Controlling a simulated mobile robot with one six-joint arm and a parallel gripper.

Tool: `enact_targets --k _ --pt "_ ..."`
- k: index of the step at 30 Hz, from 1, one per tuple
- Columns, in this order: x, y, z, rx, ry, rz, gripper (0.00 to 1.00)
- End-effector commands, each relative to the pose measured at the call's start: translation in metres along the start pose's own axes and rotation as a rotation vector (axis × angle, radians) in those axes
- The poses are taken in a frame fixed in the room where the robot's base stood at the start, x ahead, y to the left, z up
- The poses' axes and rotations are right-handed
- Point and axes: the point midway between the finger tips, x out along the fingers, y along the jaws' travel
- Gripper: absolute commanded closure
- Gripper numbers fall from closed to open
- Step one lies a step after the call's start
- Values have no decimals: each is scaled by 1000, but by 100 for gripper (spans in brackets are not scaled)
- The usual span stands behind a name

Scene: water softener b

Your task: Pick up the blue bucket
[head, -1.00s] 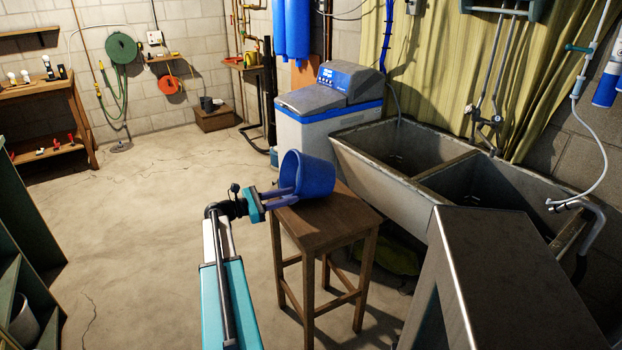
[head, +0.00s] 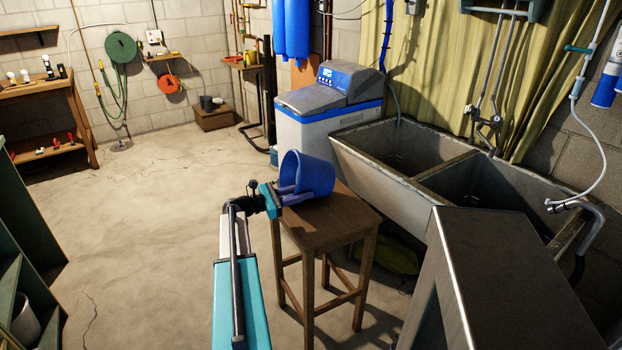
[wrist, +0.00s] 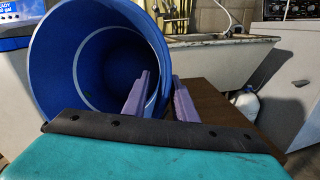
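The blue bucket (head: 316,174) is tilted over on the wooden stool (head: 335,226), its mouth facing my arm. In the wrist view the bucket (wrist: 50,70) shows its dark inside and round rim. My gripper (head: 292,193) is at the near lower side of the mouth. In the wrist view its two purple fingers (wrist: 162,97) stand apart on either side of the bucket's right wall, the left one inside the mouth and the right one outside. Gaps appear beside the wall, so the gripper looks open. The fingertips are partly hidden in the head view.
A double stone sink (head: 375,170) stands behind and right of the stool. A white and blue water softener (head: 310,130) is behind the bucket. A dark metal-topped cabinet (head: 510,270) is at the near right. The floor (head: 150,220) to the left is open.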

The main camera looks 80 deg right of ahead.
Motion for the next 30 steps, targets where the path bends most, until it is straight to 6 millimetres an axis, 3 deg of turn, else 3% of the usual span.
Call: enact_targets --k 9,26,30 --pt "33 1 0 0 0 -1 75" --pt "35 1 0 0 0 0 75" --pt "35 1 0 0 0 0 94"
